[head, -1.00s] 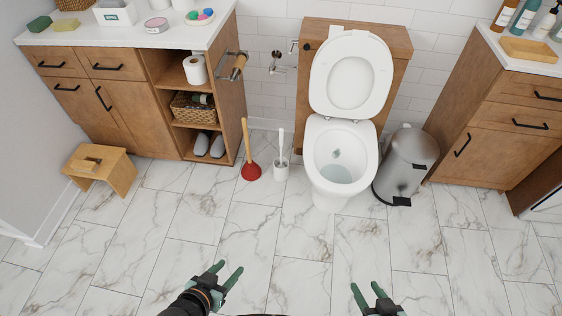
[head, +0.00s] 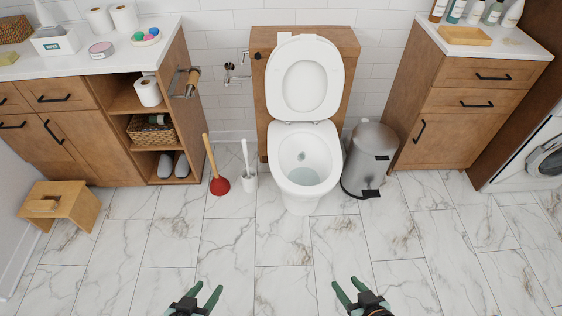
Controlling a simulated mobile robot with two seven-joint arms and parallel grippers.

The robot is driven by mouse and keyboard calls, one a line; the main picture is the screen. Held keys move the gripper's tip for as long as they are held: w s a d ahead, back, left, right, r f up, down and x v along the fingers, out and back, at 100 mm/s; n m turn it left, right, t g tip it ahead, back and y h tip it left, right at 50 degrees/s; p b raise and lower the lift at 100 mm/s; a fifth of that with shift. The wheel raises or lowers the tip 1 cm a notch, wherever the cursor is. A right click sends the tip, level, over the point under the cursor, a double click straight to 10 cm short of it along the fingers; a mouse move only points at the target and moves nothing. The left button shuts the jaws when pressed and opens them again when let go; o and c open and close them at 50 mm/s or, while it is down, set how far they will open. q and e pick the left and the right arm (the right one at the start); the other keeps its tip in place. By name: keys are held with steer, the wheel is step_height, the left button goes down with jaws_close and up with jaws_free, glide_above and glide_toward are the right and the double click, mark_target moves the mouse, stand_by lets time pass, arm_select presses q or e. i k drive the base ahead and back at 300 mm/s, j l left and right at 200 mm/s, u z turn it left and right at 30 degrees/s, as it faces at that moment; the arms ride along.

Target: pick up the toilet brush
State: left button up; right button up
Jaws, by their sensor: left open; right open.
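The toilet brush has a white handle (head: 245,155) and stands upright in a white holder (head: 249,182) on the floor, just left of the toilet. My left gripper (head: 207,294) is open and empty at the bottom of the head view, well in front of the brush and a little to its left. My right gripper (head: 344,288) is open and empty at the bottom, in front of the toilet and to the right of the brush. Neither gripper touches anything.
A red plunger (head: 219,185) with a wooden handle stands close left of the brush. The toilet (head: 303,170), lid up, is close on the right. A steel bin (head: 368,158) stands beyond it. A wooden stool (head: 61,204) is at left. The tiled floor in front is clear.

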mark_target(244, 144)
steer(key=i+j+z, duration=0.15)
steer(key=z, duration=0.7)
steer(key=i+j+z, duration=0.2)
steer(key=j+z, duration=0.2)
steer(key=j, duration=0.15)
steer(key=i+j+z, duration=0.2)
steer(key=j+z, duration=0.1)
steer(key=j, duration=0.4)
steer(key=i+j+z, duration=0.1)
steer(key=j, duration=0.45)
